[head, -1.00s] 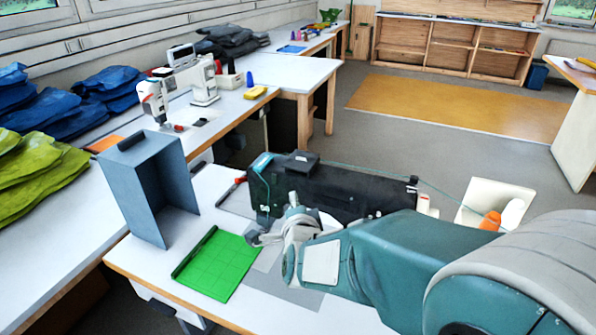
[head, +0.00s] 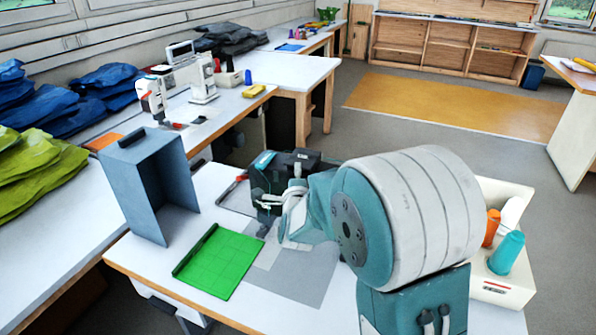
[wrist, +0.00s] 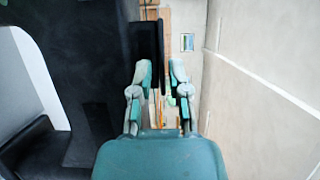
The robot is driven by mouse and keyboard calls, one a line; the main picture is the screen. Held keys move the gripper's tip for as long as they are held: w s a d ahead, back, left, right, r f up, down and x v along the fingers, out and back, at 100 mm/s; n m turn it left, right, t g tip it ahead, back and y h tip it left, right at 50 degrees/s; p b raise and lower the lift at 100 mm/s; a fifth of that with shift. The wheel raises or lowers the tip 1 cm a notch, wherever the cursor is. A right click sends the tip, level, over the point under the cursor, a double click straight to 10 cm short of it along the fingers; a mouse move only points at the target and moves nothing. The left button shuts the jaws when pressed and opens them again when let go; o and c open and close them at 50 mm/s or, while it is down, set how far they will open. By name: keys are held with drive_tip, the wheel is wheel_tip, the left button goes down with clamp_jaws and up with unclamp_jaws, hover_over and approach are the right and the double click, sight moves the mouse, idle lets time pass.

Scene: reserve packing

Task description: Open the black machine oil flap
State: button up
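The black machine (head: 301,159) stands on the near white table in the head view, mostly hidden behind my arm. Its black body (wrist: 92,60) fills the left of the wrist view. A narrow dark upright edge (wrist: 160,48), perhaps the flap, shows between my fingertips in the wrist view; I cannot tell whether it is touched or how far the flap stands open. My gripper (wrist: 164,78) has its two fingers apart. In the head view, my gripper (head: 270,203) is at the machine's near left side, partly blurred into the dark body.
A green mat (head: 219,262) and a blue-grey open box (head: 127,181) stand left of the machine. A white tray (head: 511,288) with orange and teal thread cones is at right. A white sewing machine (head: 203,79) stands farther back. Open floor lies beyond.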

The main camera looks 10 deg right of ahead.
drive_tip(key=shift+w+d, duration=0.4)
drive_tip(key=shift+w, duration=0.05)
clamp_jaws()
drive_tip(key=shift+d, duration=0.1)
drive_tip(key=shift+r, duration=0.1)
